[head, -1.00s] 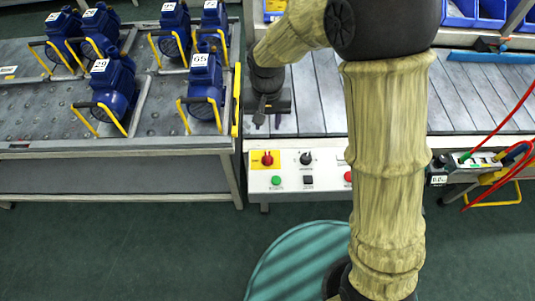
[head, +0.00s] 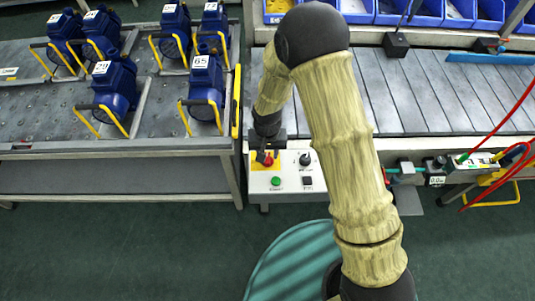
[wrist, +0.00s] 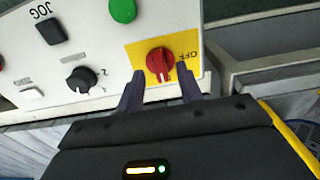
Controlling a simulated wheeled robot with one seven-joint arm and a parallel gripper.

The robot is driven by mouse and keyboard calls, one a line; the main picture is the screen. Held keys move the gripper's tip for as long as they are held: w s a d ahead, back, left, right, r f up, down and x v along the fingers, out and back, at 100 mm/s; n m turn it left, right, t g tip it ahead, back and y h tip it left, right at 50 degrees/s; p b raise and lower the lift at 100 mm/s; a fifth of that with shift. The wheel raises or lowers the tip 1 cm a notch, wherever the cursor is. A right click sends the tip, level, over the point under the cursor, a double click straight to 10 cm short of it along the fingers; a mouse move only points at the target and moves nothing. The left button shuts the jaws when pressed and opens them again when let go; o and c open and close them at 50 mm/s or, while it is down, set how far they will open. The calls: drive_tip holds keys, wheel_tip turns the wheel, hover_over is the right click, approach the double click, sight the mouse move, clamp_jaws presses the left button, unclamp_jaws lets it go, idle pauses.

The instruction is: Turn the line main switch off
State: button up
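The line main switch is a red rotary knob (head: 267,160) on a yellow plate at the left end of the white control panel. In the wrist view the red knob (wrist: 160,63) stands with its grip bar roughly upright in the picture, and an upside-down OFF label is beside it to the upper right. My gripper (wrist: 162,78) is open, one dark finger on each side of the knob's lower part. I cannot tell whether either finger touches it. In the head view my gripper (head: 268,152) is just above the knob and partly covers the yellow plate.
The panel also carries a green button (head: 276,181), a black selector (head: 305,159) and a black JOG button (head: 307,181). My arm covers the panel's right part. Blue pumps (head: 117,84) stand on the left table. The slatted conveyor (head: 430,90) lies behind the panel.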

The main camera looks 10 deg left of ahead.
drive_tip(key=shift+f, duration=0.95)
drive_tip(key=shift+c, duration=0.5)
clamp_jaws()
